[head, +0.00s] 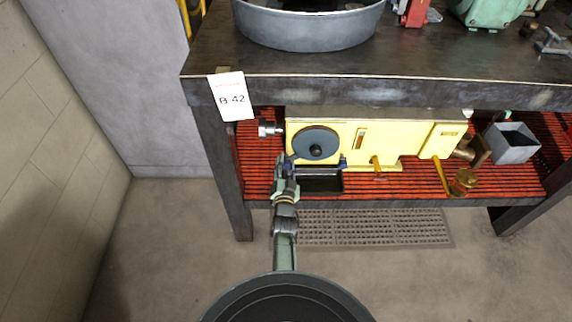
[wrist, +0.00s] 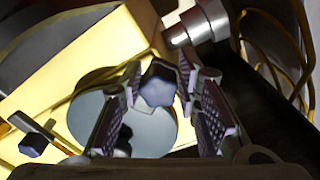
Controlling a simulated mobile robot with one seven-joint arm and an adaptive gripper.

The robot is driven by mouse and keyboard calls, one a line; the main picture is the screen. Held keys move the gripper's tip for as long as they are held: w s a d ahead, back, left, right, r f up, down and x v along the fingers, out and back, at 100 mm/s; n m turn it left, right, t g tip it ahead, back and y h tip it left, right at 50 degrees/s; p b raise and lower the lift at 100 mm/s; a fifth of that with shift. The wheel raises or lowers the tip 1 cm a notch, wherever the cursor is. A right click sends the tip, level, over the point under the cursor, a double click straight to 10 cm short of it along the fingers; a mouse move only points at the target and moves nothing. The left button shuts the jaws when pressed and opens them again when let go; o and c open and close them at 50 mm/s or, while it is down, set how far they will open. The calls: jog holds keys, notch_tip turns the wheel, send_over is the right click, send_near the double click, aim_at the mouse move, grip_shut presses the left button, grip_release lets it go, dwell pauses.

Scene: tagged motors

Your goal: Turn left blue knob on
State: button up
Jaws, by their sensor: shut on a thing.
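A yellow machine (head: 343,138) with a round grey disc (head: 315,143) stands on the red slatted lower shelf. My gripper (head: 288,160) is at its lower left front, just below the disc. In the wrist view my gripper (wrist: 162,84) has its fingers on both sides of the left blue knob (wrist: 158,88), shut on it. In the head view this knob is largely hidden by the gripper. The right blue knob (head: 343,161) is to the right of my gripper; it also shows at the left of the wrist view (wrist: 34,144), free of the fingers. Whether the left knob is turned cannot be told.
A metal cylinder (head: 268,129) sticks out at the machine's left end, close to my gripper. The dark tabletop (head: 420,58) overhangs the shelf (head: 410,185). A table leg (head: 228,180) is at left, and a grey box (head: 512,143) is at right.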

jog(key=c, duration=0.4)
jog(key=shift+d+f+b, duration=0.1)
jog(key=shift+f+b, duration=0.05)
jog(key=shift+b, duration=0.2)
jog(key=shift+c, duration=0.2)
grip_shut()
jog(key=shift+d+m, duration=0.15)
jog(key=shift+m, duration=0.15)
jog(key=o, duration=1.1)
grip_release()
jog(key=shift+c, duration=0.2)
jog(key=shift+s, duration=0.3)
jog(key=s, duration=0.7)
jog(key=shift+a+r, duration=0.2)
